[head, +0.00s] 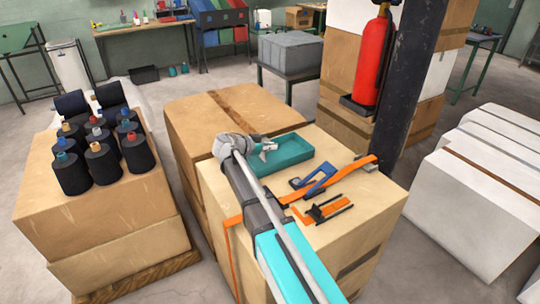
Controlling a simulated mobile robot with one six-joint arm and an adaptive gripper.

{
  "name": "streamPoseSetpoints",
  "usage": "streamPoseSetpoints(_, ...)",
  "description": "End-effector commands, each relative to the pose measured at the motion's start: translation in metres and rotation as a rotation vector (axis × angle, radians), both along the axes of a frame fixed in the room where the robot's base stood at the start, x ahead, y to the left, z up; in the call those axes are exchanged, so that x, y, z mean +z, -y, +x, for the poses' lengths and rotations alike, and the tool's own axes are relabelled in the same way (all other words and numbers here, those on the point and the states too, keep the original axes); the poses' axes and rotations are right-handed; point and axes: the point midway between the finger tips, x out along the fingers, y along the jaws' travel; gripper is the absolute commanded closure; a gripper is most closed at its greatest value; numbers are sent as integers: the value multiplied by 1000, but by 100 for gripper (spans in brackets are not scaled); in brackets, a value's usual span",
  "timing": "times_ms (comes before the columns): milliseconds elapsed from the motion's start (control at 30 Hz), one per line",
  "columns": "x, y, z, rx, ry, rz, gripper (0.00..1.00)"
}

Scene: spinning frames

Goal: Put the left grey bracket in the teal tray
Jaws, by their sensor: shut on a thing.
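The teal tray (297,139) lies on top of the front cardboard box, near its back edge. My gripper (263,151) is over the left part of the tray, its jaws shut on a small pale grey piece that looks like the left grey bracket (271,146). The bracket is small in view, and I cannot tell whether it touches the tray floor. My arm hides the tray's near left corner. Another small grey piece (369,166), perhaps the other bracket, lies at the right end of the box top beside an orange strap.
On the box top (330,240), right of my arm, lie a blue clamp-like tool (316,182), an orange strap (350,173) and an orange-and-black tool (328,210). A dark post (396,90) rises behind the right corner. Dark thread cones (103,163) stand on the left boxes.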

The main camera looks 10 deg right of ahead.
Motion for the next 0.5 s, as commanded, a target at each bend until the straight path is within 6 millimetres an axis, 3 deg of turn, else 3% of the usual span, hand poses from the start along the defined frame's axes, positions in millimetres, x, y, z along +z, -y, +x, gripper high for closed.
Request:
streamPoseSetpoints(233,-7,1,5,0,0,0,100)
streamPoseSetpoints(500,-29,2,8,0,0,0,100)
